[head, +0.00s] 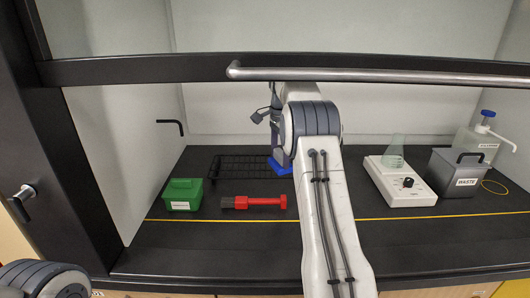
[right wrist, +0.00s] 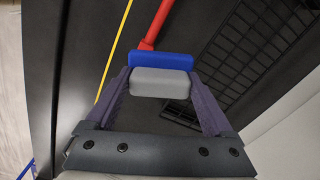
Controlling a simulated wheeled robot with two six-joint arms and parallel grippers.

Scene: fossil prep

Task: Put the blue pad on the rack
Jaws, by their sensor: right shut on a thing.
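The blue pad (head: 282,167) shows in the head view at the right end of the black wire rack (head: 238,168), partly hidden by my right arm. In the right wrist view, my right gripper (right wrist: 161,82) is shut on the pad, with a grey block-like part (right wrist: 160,84) between the fingers and the blue part (right wrist: 160,61) just beyond it. The rack (right wrist: 262,45) lies to the right of the pad there. I cannot tell whether the pad touches the rack or the bench. My left gripper is out of view.
A red-handled tool (head: 262,201) lies in front of the rack, and a green box (head: 184,194) stands left of it. On the right are a white hotplate (head: 400,182) with a flask (head: 394,152), and a grey waste bin (head: 456,175). A metal rail (head: 380,75) crosses above.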

